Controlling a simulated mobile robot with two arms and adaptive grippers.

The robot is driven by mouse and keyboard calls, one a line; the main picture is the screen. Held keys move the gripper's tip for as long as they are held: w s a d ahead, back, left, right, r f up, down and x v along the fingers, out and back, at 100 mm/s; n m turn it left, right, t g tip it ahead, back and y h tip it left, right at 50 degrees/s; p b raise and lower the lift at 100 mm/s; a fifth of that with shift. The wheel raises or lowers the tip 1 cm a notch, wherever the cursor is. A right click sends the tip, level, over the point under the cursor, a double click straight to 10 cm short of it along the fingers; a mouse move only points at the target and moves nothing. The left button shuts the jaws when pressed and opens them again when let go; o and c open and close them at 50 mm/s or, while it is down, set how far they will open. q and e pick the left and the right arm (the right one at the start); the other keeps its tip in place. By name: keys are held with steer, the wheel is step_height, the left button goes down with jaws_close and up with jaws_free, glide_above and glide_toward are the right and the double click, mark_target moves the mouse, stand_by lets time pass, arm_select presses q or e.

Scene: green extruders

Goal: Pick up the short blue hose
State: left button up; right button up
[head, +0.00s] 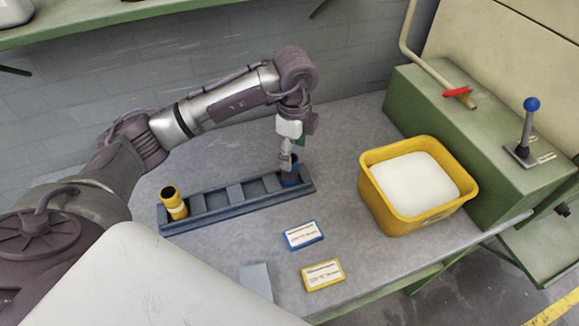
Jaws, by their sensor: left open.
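The short blue hose (290,178) stands in the right end slot of a long blue-grey rack (235,201) on the grey table. My left gripper (286,163) points down right at the hose's top. Its fingers cover part of the hose, so I cannot tell whether they touch it. The left gripper is open. My right gripper is not in the view.
A yellow hose (173,203) stands in the rack's left end. A blue label box (303,235) and a yellow one (323,275) lie in front. A yellow bin (412,215) of white material stands right, beside a green machine (420,100) with a blue-knobbed lever (528,125).

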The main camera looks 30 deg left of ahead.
mark_target(289, 179)
arm_select(q)
steer(key=f, duration=0.1)
steer(key=f+p, duration=0.1)
steer(key=f, duration=0.1)
steer(key=a+f+p, duration=0.1)
steer(key=f, duration=0.1)
steer(key=shift+s+f, duration=0.2)
steer(key=shift+f, duration=0.3)
steer(key=c, duration=1.4)
jaws_close()
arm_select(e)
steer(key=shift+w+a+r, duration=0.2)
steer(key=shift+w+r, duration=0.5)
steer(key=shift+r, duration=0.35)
arm_select(q)
steer(key=shift+w+r, duration=0.1)
